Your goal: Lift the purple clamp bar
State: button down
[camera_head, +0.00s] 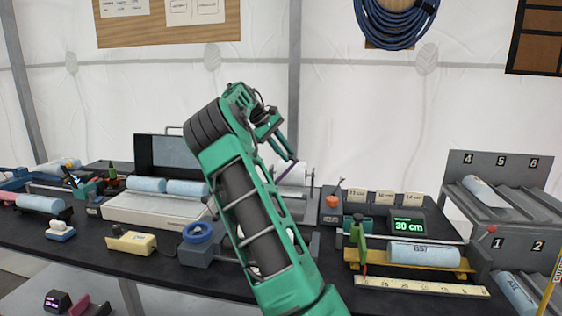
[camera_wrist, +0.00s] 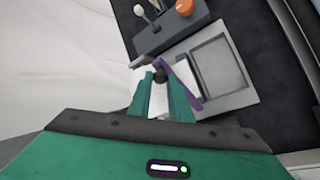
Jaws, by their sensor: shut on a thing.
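The purple clamp bar (camera_head: 279,144) is a thin strip that shows just under my gripper (camera_head: 272,128) in the head view, above a white roll (camera_head: 292,173) in the middle of the table. In the wrist view the bar (camera_wrist: 184,80) slants down past my green fingers (camera_wrist: 164,92). My fingers are shut on it near its upper end. The grey device with a recessed tray (camera_wrist: 218,68) lies below the bar. My arm hides part of this device in the head view, and the gap between bar and device is hard to judge.
An orange knob (camera_wrist: 184,7) and a lever (camera_wrist: 147,17) stand close by the device. A green-lit display (camera_head: 408,225) and a blue roll on a yellow stand (camera_head: 423,253) are to the right. A numbered rack (camera_head: 497,169) stands far right.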

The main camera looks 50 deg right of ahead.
jog(key=shift+w+a+r+g+h, duration=0.3)
jog(key=shift+w+a+g+h, duration=0.15)
jog(key=shift+w, duration=0.35)
jog(key=shift+w+a+r+g+h, duration=0.3)
jog(key=shift+w+a, duration=0.2)
jog(key=shift+w, duration=0.3)
jog(key=c, duration=1.6)
grip_release()
jog(key=shift+f, duration=0.15)
jog(key=shift+c, duration=0.2)
jog(key=v, duration=1.1)
jog(key=shift+w+d, duration=0.25)
jog(key=shift+w, duration=0.15)
